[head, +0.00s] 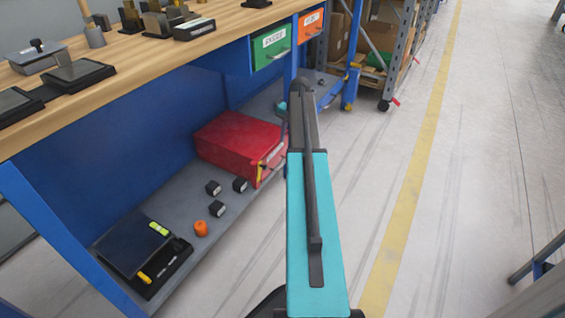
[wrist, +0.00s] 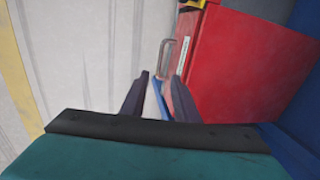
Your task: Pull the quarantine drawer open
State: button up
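A red drawer unit (head: 235,140) sits on the grey lower shelf under the workbench. Its front faces right and carries a metal handle and a pale label too small to read. In the wrist view the red drawer (wrist: 245,65) fills the right side, with its looped grey handle (wrist: 166,58) standing out from the front. My gripper (wrist: 156,76) shows two dark fingers apart with nothing held between them. The handle lies just beyond the fingertips and looks apart from them. In the head view my arm hides most of the gripper.
Green (head: 271,45) and orange (head: 311,24) labelled drawers hang under the benchtop (head: 130,50). Small black blocks (head: 217,208), an orange cylinder (head: 201,228) and a black tray (head: 160,275) lie on the lower shelf.

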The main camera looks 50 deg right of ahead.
aim_at(282, 164)
jog(key=f+b, duration=0.2)
jog(key=f, duration=0.2)
jog(key=w+f+b, duration=0.1)
jog(key=f, duration=0.3)
jog(key=w+f+b, duration=0.1)
jog(key=f+b, duration=0.1)
jog(key=f, duration=0.2)
jog(key=shift+w+a+f+b, duration=0.1)
jog(key=shift+a+f+b, duration=0.15)
jog(key=shift+f+b, duration=0.1)
grip_shut()
